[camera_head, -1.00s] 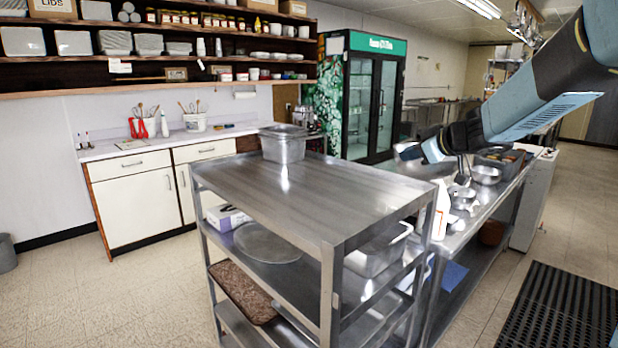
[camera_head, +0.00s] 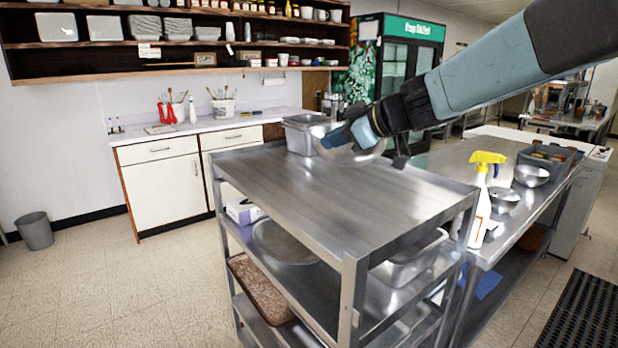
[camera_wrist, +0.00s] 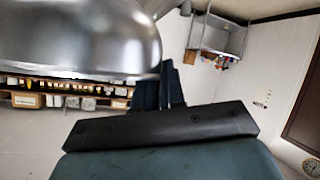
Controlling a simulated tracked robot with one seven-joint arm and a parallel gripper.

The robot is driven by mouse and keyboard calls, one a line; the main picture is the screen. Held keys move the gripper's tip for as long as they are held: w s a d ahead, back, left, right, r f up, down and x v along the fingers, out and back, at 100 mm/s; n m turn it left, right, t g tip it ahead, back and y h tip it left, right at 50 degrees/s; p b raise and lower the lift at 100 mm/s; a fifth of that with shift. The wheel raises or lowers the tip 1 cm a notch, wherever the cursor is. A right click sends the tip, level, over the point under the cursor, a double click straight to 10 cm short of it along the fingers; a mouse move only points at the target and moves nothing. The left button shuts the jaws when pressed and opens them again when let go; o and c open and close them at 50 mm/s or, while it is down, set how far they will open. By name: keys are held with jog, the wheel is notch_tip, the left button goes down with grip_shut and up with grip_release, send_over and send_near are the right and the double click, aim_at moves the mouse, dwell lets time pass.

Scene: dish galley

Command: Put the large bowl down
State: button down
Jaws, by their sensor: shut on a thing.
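My gripper (camera_head: 358,134) is shut on the large bowl, a shiny metal bowl (camera_head: 350,155) seen tilted at the end of my arm. The bowl is over the far end of the steel cart's top shelf (camera_head: 310,190); I cannot tell whether it touches the shelf. In the wrist view the bowl (camera_wrist: 80,40) fills the upper left, close to the gripper's dark fingers (camera_wrist: 165,88). My gripper and arm hide part of the bowl's rim.
A grey metal container (camera_head: 298,135) stands on the cart's far end, beside the bowl. The cart's near top is clear. On the right counter stand a yellow-topped spray bottle (camera_head: 482,200), two smaller bowls (camera_head: 531,175) and a grey bin (camera_head: 552,158).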

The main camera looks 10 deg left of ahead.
jog(key=shift+w+a+f, duration=0.15)
jog(key=shift+a+f, duration=0.95)
jog(key=shift+f, duration=0.55)
jog(key=shift+w+a+f, duration=0.1)
jog(key=shift+a+f, duration=0.95)
jog(key=shift+f, duration=0.55)
jog(key=shift+w+a+f, duration=0.15)
jog(key=shift+a+f, duration=0.95)
jog(key=shift+f, duration=0.55)
jog(key=c, duration=1.2)
grip_release()
jog(key=shift+s+d+r, duration=0.1)
jog(key=v, duration=1.1)
jog(key=shift+d+r, duration=0.2)
jog(key=shift+d, duration=0.1)
